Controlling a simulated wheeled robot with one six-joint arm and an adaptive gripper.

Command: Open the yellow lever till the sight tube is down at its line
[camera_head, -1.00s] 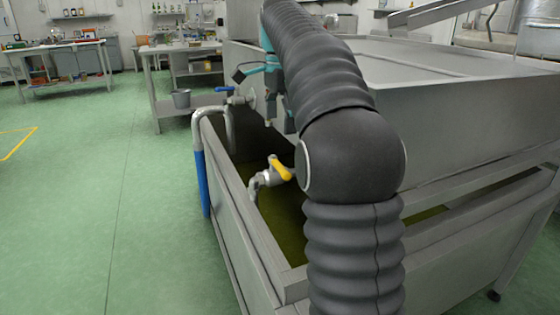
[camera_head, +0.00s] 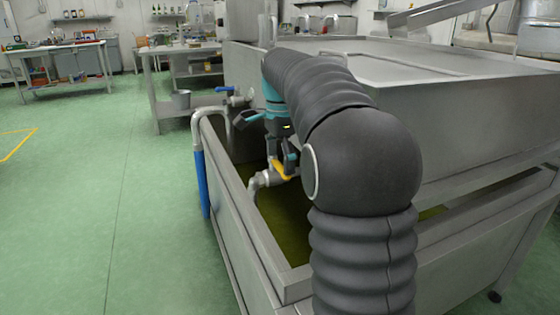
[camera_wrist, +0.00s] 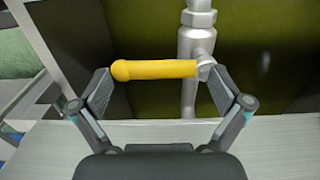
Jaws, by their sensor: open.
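The yellow lever (camera_wrist: 155,70) lies crosswise between the two open fingers of my gripper (camera_wrist: 167,95) in the wrist view. Its rounded end is close to the left finger, and its pivot end is by the right finger; I cannot tell whether either touches. The lever sits on a grey metal valve and pipe (camera_wrist: 195,45). In the head view the yellow lever (camera_head: 283,170) shows just below my gripper (camera_head: 282,162), on the spout inside the tank. No sight tube with a line can be made out for sure.
The steel tank (camera_head: 243,225) holds dark green liquid. A grey bucket (camera_head: 181,98) is on a bench behind. The green floor at left is clear.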

